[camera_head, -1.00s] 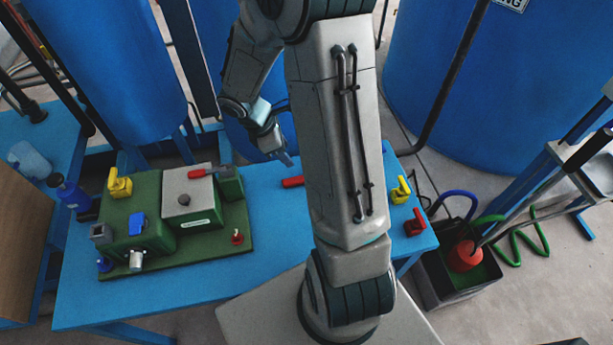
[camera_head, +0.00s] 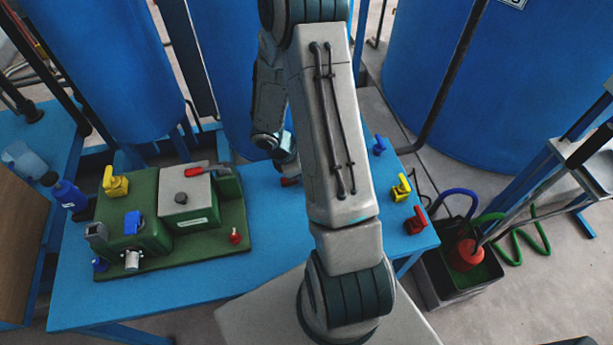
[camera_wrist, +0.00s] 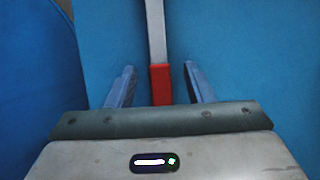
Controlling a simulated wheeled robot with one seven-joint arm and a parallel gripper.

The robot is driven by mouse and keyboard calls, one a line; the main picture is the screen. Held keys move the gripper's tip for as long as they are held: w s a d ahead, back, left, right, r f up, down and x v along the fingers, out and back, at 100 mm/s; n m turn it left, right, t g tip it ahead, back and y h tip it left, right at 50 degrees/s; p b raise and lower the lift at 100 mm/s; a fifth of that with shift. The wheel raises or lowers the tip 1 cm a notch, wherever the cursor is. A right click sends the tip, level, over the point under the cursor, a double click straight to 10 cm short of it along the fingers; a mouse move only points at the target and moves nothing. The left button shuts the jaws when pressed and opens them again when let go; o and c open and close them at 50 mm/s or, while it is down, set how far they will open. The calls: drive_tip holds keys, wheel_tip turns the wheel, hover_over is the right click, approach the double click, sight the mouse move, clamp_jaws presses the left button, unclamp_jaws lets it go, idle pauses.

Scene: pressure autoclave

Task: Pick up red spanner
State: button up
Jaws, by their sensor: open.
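The red spanner lies on the blue table; in the wrist view its red handle (camera_wrist: 161,84) and grey shaft run between my fingers. In the head view only a bit of its red end (camera_head: 289,182) shows beside my arm, and the rest is hidden. My gripper (camera_wrist: 159,76) is open, one finger on each side of the red handle, with gaps on both sides. In the head view my gripper (camera_head: 288,166) is low over the table, partly hidden by my arm. The height between fingers and table is hard to tell.
A green autoclave block (camera_head: 225,228) with a red-handled lever (camera_head: 196,168) stands on the left of the table (camera_head: 270,250). Blue (camera_head: 379,146), yellow (camera_head: 401,188) and red (camera_head: 415,222) valve pieces lie at the right. Large blue tanks (camera_head: 450,80) stand behind.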

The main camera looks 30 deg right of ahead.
drive_tip(key=shift+d+f, duration=0.1)
drive_tip(key=shift+f, duration=0.1)
clamp_jaws()
drive_tip(key=shift+r, duration=0.15)
